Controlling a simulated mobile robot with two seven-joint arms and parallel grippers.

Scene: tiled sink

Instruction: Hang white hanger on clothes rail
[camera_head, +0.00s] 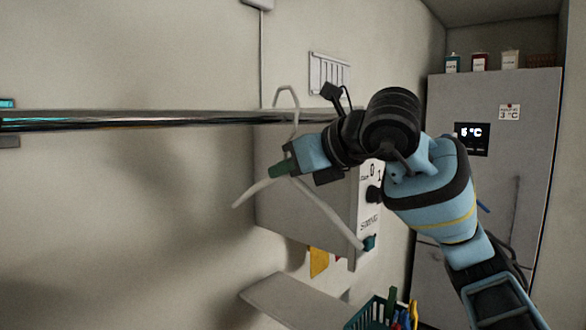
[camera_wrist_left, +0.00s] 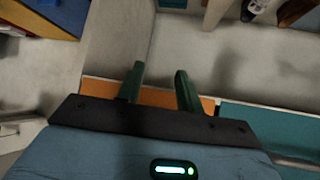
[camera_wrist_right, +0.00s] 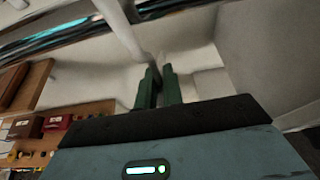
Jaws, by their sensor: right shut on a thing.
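My right gripper (camera_head: 283,169) is shut on the white hanger (camera_head: 318,212), at the neck below its hook. The hanger's two arms slope down to either side of the green fingers. Its hook (camera_head: 286,88) rises above the shiny metal clothes rail (camera_head: 130,119), and its stem crosses in front of the rail. I cannot tell whether the hook is around the rail. The right wrist view shows the white hanger (camera_wrist_right: 122,28) running up from the fingers (camera_wrist_right: 160,85) past the rail (camera_wrist_right: 50,38). My left gripper (camera_wrist_left: 160,85) is open and empty, outside the head view.
A grey wall box (camera_head: 300,205) stands behind the hanger, below the rail's right part. A shelf (camera_head: 290,300) and a green basket (camera_head: 372,313) are lower down. A tall grey fridge (camera_head: 500,190) is at the right. The rail's left length is clear.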

